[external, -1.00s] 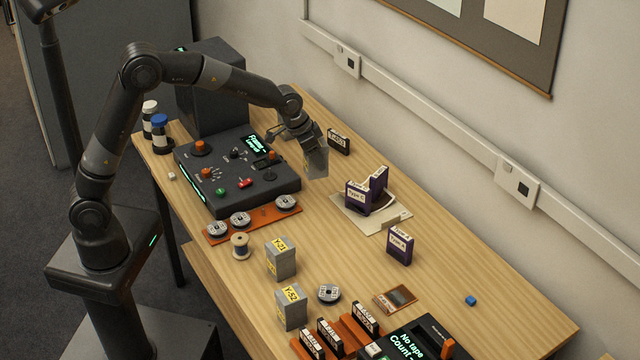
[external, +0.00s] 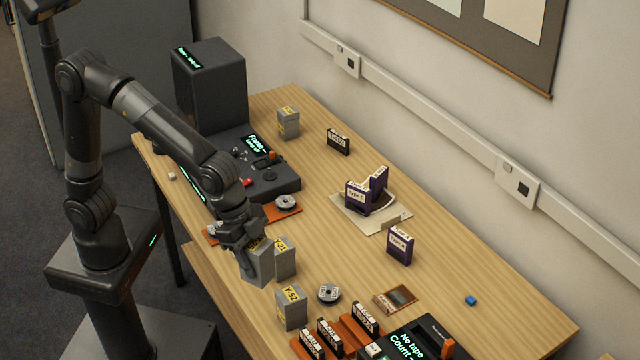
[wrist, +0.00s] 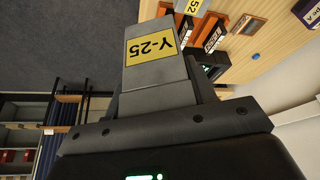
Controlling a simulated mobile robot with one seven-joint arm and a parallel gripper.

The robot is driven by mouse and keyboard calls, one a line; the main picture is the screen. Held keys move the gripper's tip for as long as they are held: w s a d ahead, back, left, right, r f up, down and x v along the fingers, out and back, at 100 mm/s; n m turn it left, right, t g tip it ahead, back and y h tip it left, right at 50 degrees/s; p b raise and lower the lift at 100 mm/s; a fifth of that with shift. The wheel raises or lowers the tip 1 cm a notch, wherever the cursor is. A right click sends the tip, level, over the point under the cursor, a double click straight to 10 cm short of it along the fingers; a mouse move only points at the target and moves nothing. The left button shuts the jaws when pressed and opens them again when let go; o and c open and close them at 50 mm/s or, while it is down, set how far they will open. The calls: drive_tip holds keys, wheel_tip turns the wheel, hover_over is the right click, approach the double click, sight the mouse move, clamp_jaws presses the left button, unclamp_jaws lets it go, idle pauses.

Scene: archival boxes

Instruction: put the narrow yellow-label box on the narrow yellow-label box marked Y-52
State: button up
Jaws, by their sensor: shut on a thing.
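My gripper (external: 243,242) is shut on a narrow grey box (external: 259,268) with a yellow label. In the wrist view the held box (wrist: 155,70) reads Y-25, upside down in the picture. In the external view it appears beside the grey Y-21 box (external: 286,262) and partly in front of it; I cannot tell whether they touch. The grey box marked Y-52 (external: 291,311) stands upright on the table, nearer the camera than the held box. Part of its yellow label (wrist: 188,6) shows at the top of the wrist view.
Another grey yellow-label box (external: 288,126) stands at the back. A reel (external: 329,293) lies right of Y-52, and orange racks with cassettes (external: 329,335) stand close in front. The control console (external: 270,180) is behind my arm. The table's right middle holds purple boxes (external: 399,248).

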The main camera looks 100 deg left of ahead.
drive_tip(key=s+d, duration=0.2)
drive_tip(key=d, duration=0.1)
hover_over(292, 290)
wheel_tip(292, 290, down, 7)
drive_tip(key=shift+f+m, duration=0.3)
drive_tip(key=shift+f, duration=1.45)
drive_tip(key=shift+f, duration=0.15)
drive_tip(key=o, duration=1.1)
